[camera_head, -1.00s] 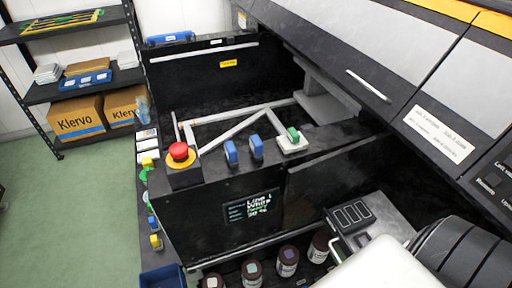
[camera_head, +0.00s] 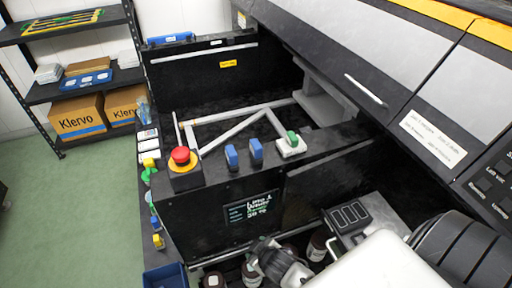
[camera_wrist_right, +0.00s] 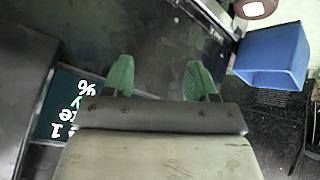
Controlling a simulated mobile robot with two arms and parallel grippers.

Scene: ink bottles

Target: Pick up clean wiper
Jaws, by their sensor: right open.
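I cannot tell for certain which item is the clean wiper. Small white flat pieces (camera_head: 148,144) lie along the left edge of the black machine in the head view. Two blue clips (camera_head: 232,156) stand on the machine's front ledge. My right gripper (camera_head: 262,248) is low in front of the machine, over the dark bottles (camera_head: 318,244) and partly hiding them. In the right wrist view its two green fingers (camera_wrist_right: 160,80) are spread apart with nothing between them. My left gripper is not in view.
A blue bin (camera_head: 165,276) stands at the machine's front left corner; it also shows in the right wrist view (camera_wrist_right: 270,60). A red stop button (camera_head: 180,155) stands up from the ledge. A shelf (camera_head: 80,85) with trays and boxes is at the back left. The green floor (camera_head: 75,210) is open.

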